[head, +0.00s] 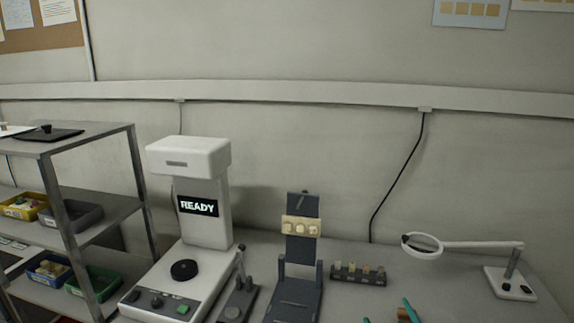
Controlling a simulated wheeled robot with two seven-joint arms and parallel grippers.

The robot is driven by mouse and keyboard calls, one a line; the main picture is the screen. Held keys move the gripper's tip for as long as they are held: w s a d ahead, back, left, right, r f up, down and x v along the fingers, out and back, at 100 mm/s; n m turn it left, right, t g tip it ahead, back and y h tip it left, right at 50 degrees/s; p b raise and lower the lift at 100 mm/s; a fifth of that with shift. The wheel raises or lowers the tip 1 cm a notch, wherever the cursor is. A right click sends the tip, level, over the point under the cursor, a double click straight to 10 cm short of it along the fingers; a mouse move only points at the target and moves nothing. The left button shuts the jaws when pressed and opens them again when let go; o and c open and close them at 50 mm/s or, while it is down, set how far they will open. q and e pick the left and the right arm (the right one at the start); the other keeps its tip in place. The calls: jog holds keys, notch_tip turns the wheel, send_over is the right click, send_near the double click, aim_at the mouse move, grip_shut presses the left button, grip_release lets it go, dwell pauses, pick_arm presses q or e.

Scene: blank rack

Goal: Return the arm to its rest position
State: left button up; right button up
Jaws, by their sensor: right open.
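Only the teal fingertips of my right gripper (388,313) show, at the bottom edge of the head view, right of centre. They stand apart, with nothing seen held between them. The rest of my right arm is out of the picture. A small brown piece (402,315) shows beside the right-hand fingertip; I cannot tell what it is. My left gripper is not in view.
A white machine reading READY (205,225) stands left on the grey table. A dark stand (302,255) holds a cream plate. Behind the fingertips is a small dark rack (358,274); a magnifier lamp (468,246) stands right. Metal shelves (140,185) with bins are far left.

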jog(key=s+d+f+m+g+h, duration=0.4)
jog(key=s+f+g, duration=0.45)
jog(key=f, duration=0.45)
jog(key=s+a+f+m+g+y, duration=0.1)
jog(key=s+f+g, duration=0.3)
jog(key=s, duration=0.4)
jog(key=s+a+f+m+g+y, duration=0.1)
jog(key=s+a+f+g+y, duration=0.2)
jog(key=s, duration=0.5)
notch_tip(320, 180, down, 25)
jog(key=d+g+h, duration=0.1)
jog(key=d+g, duration=0.1)
jog(key=s+d+f, duration=0.2)
jog(key=s+f, duration=1.4)
jog(key=s, duration=0.1)
jog(key=shift+s+d+f+g, duration=0.2)
jog(key=shift+d+f+g, duration=0.05)
jog(key=shift+f+g, duration=0.1)
